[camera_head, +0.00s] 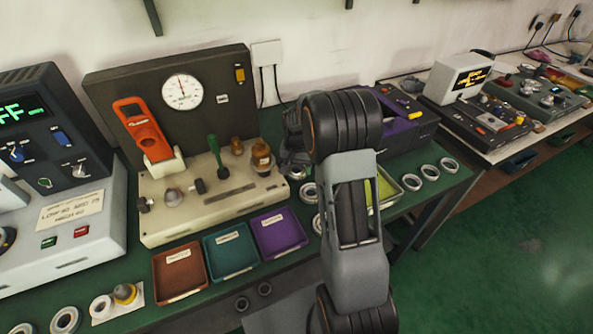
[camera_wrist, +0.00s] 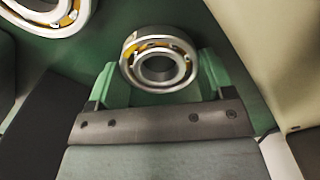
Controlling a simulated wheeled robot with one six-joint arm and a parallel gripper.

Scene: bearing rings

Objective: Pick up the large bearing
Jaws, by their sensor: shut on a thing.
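In the wrist view, my gripper (camera_wrist: 162,72) has its two green fingers on either side of a bearing (camera_wrist: 158,88), a silver ring with a yellow-orange cage and an open centre. The gripper is shut on this bearing. A second bearing (camera_wrist: 68,18) lies at the upper left, apart from the fingers and cut off by the picture edge. In the head view, my arm hides the held bearing and most of the gripper. I cannot tell by size whether the held ring is the large one.
Brown (camera_head: 180,295), teal (camera_head: 232,270) and purple (camera_head: 280,249) trays line the green bench's front. Several rings, including one ring (camera_head: 412,182), lie right of my arm. A gauge tester (camera_head: 215,205) stands behind the trays. More rings (camera_head: 65,320) lie at the lower left.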

